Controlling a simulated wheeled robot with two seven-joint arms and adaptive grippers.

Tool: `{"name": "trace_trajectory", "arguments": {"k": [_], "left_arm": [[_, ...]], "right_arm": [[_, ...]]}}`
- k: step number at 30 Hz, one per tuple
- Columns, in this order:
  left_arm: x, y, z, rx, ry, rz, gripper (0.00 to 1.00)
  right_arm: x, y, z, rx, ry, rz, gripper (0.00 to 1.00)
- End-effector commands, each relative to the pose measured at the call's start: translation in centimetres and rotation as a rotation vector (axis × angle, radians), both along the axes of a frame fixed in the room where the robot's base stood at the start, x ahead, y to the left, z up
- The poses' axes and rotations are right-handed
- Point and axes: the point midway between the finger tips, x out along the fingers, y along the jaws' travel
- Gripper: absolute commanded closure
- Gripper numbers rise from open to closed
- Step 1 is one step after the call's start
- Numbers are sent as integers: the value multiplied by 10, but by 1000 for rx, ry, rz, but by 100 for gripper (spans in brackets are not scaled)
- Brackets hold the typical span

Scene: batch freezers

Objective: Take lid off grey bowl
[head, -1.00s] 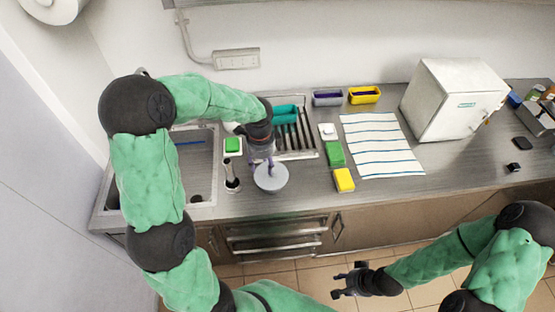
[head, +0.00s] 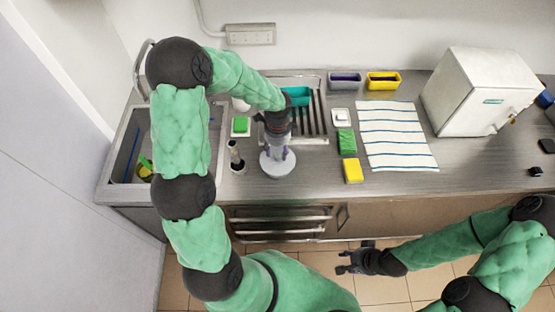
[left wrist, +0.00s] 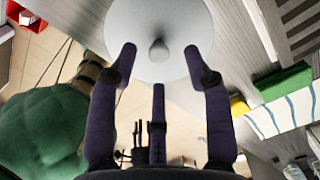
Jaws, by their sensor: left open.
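The grey lid (head: 278,168) shows as a pale round disc near the front edge of the counter. It also shows in the left wrist view (left wrist: 185,25), with a small round knob (left wrist: 158,50) at its middle. The bowl's body cannot be made out beneath the lid. My left gripper (head: 278,154) is over the lid, pointing down. In the left wrist view its purple fingers (left wrist: 160,58) are open and spread around the knob; contact cannot be told. My right gripper (head: 346,262) is empty, with its fingers apart, in front of the counter and away from the bowl.
The sink (head: 125,150) lies further left. A green sponge (head: 347,142) and yellow sponge (head: 353,170) lie to the right, beside a striped towel (head: 397,135). A drying rack (head: 310,112) is behind.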

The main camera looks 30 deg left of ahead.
Motion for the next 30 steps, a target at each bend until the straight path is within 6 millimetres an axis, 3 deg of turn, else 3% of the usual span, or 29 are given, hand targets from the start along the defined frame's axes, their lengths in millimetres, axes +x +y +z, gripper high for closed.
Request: {"name": "trace_trajectory", "arguments": {"k": [6,15,16,21,30], "left_arm": [[-2,-2,-28,0,1,0,50],[-1,-2,-32,-1,-1,1,50],[-1,-2,-32,-1,-1,1,53],[-1,-2,-32,0,-1,1,100],[-1,-2,-32,0,-1,1,100]], "right_arm": [[0,0,-3,0,0,0,60],[0,0,-3,0,0,0,60],[0,0,-3,0,0,0,60],[0,0,-3,0,0,0,60],[0,0,-3,0,0,0,60]]}}
